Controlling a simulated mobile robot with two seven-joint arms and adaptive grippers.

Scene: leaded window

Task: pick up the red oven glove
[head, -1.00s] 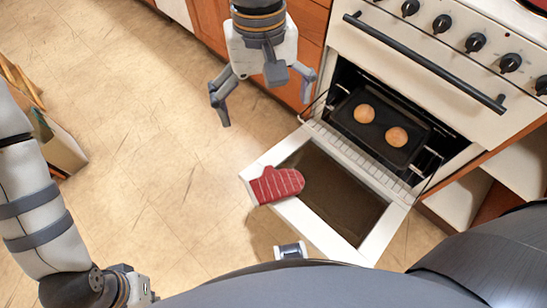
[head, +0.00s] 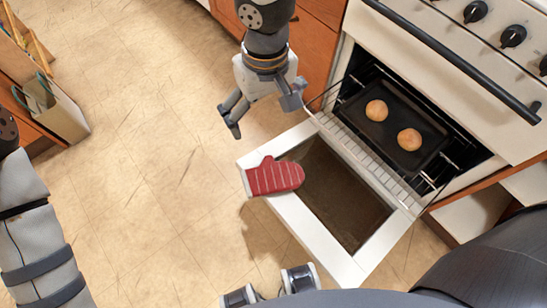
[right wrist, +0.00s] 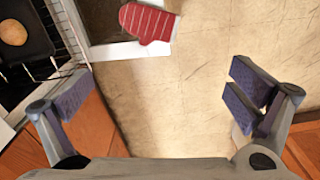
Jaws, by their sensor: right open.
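The red oven glove (head: 275,177) with pale stripes lies flat on the left corner of the lowered oven door (head: 350,268), its cuff at the door's outer edge. It also shows at the top of the right wrist view (right wrist: 148,22). My right gripper (head: 262,108) is open and empty, pointing down above the floor, beyond the glove in the head view. In the right wrist view its spread fingers (right wrist: 160,92) have only floor between them, and the glove lies ahead of them.
The open oven (head: 350,62) holds a dark tray (head: 387,138) with two buns (head: 409,139). The oven handle (head: 450,60) juts out above. Wooden cabinets (head: 318,45) stand behind my right gripper. The floor between is clear.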

